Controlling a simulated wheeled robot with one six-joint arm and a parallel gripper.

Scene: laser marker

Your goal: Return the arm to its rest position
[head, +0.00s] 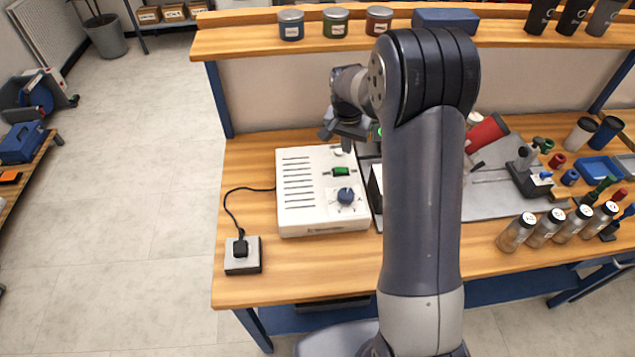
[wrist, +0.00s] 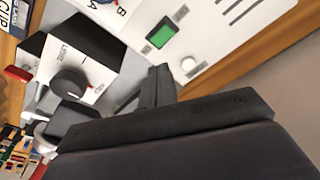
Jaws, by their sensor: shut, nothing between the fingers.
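My arm rises through the middle of the head view and bends back over the bench. My gripper (head: 346,145) is over the rear right part of a white control box (head: 310,222); the arm hides part of the area beside it. In the wrist view the gripper's dark fingers (wrist: 156,84) are together with nothing visible between them. They point toward the box face, near its green rocker switch (wrist: 160,33) and a small round white button (wrist: 189,65). I cannot tell whether the fingers touch the box.
A black-sided unit with a dial (wrist: 69,83) is close to the gripper. A shelf (head: 245,40) with tins runs behind. A corded socket box (head: 243,257) sits front left.

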